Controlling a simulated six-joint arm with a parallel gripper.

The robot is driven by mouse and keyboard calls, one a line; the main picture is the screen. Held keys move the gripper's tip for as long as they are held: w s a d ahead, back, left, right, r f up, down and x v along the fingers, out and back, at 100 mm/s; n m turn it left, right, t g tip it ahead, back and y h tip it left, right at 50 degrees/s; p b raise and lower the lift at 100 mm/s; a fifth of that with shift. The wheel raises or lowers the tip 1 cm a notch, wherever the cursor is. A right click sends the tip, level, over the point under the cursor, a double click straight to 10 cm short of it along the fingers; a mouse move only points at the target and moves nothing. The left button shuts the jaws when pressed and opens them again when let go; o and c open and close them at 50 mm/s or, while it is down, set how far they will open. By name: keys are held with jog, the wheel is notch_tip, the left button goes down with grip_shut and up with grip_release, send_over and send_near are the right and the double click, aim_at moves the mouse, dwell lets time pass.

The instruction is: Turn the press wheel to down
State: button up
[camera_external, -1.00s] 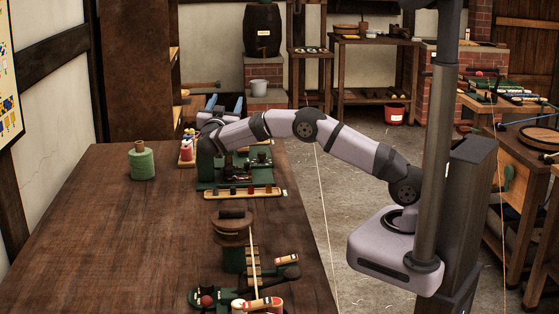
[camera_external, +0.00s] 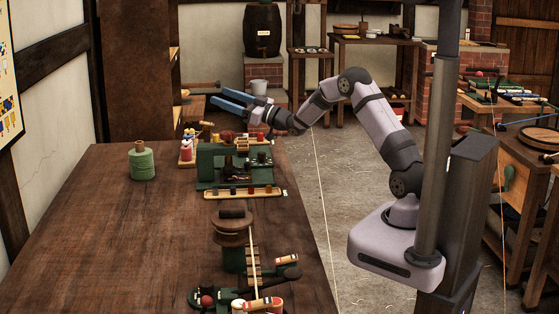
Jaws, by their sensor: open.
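My gripper (camera_external: 217,96) has two blue fingers, spread apart with nothing between them. It points left in the air above the far end of the bench, beyond the green machine (camera_external: 208,165). That machine carries several small red, dark and tan parts on top. The fingers look apart from it. I cannot make out a press wheel for certain or read its position at this size. A brown round wheel-like drum (camera_external: 231,228) sits on a green stand nearer the front of the bench, well away from my gripper.
A green spool (camera_external: 142,163) stands on the bench at left. A tray of small pegs (camera_external: 240,193) lies before the green machine. A green fixture with red and white parts (camera_external: 208,301) is at the front.

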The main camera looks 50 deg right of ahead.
jog(key=s+f+g+y, duration=0.1)
jog(key=s+f+g, duration=0.3)
jog(key=f, duration=0.2)
send_near(217, 144)
notch_tip(217, 144, up, 3)
jog(key=w, duration=0.3)
jog(key=shift+s+a+p+x, duration=0.15)
jog(key=shift+p+x, duration=0.15)
jog(key=shift+x, duration=0.95)
jog(key=shift+a+p+x, duration=0.15)
jog(key=shift+p+x, duration=0.15)
jog(key=shift+x, duration=1)
jog(key=shift+s+a+p+x, duration=0.15)
jog(key=shift+p+x, duration=0.15)
jog(key=shift+x, duration=0.95)
jog(key=shift+r, duration=0.2)
jog(key=c, duration=1.1)
